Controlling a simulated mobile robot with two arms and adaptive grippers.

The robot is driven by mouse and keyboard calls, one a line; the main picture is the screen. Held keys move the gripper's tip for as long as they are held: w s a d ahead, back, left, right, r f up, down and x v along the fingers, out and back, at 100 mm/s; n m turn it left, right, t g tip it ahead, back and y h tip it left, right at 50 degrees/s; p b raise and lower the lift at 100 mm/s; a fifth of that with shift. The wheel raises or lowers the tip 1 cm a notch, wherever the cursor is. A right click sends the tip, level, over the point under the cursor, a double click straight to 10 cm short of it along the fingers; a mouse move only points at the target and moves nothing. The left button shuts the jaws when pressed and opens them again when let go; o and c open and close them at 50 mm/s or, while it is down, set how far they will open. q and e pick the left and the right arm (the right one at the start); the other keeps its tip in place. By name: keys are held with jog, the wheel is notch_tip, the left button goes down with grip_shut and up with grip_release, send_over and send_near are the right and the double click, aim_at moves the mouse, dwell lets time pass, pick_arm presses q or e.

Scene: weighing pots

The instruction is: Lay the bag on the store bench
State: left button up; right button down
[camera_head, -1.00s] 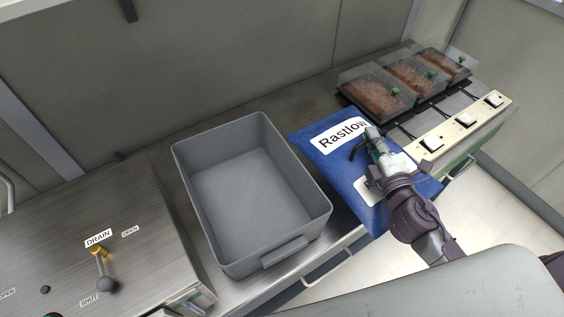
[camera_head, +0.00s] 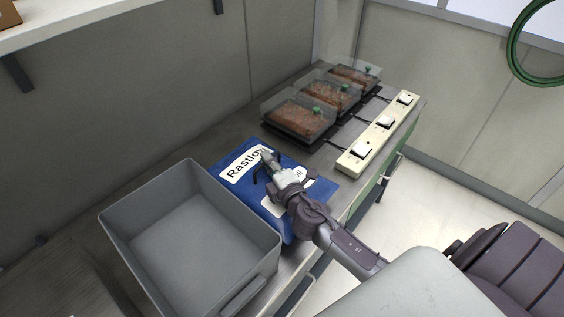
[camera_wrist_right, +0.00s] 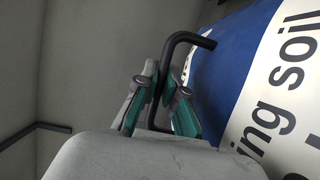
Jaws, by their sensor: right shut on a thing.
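The blue bag (camera_head: 247,191) with white labels lies flat over the bench, between the grey tub and the covered trays. Its front part reaches to about the bench's front edge. I cannot tell whether its underside touches the bench. My right gripper (camera_head: 270,168) is over the bag and shut on its black handle; its arm hides part of the bag. In the right wrist view, the black handle (camera_wrist_right: 178,48) runs between the teal-sided fingers (camera_wrist_right: 160,108), with the blue bag (camera_wrist_right: 222,72) and its label beside them. My left gripper is not in view.
A grey empty tub (camera_head: 190,245) stands close to the bag's left side. Several clear-covered trays (camera_head: 300,118) stand at the back right. A cream switch strip (camera_head: 378,133) lies in front of them, near the bag's right end. A wall closes the back.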

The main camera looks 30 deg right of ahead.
aim_at(265, 170)
jog(key=shift+w+a+f, duration=0.1)
jog(key=shift+w+a, duration=0.1)
jog(key=shift+w, duration=0.45)
jog(key=shift+f+b, duration=1.25)
jog(key=shift+f, duration=0.8)
jog(key=c, duration=1.7)
grip_release()
jog(key=shift+s+f, duration=0.1)
jog(key=shift+f, duration=0.2)
jog(key=o, duration=0.3)
jog(key=shift+o, duration=0.7)
jog(key=shift+r, duration=0.1)
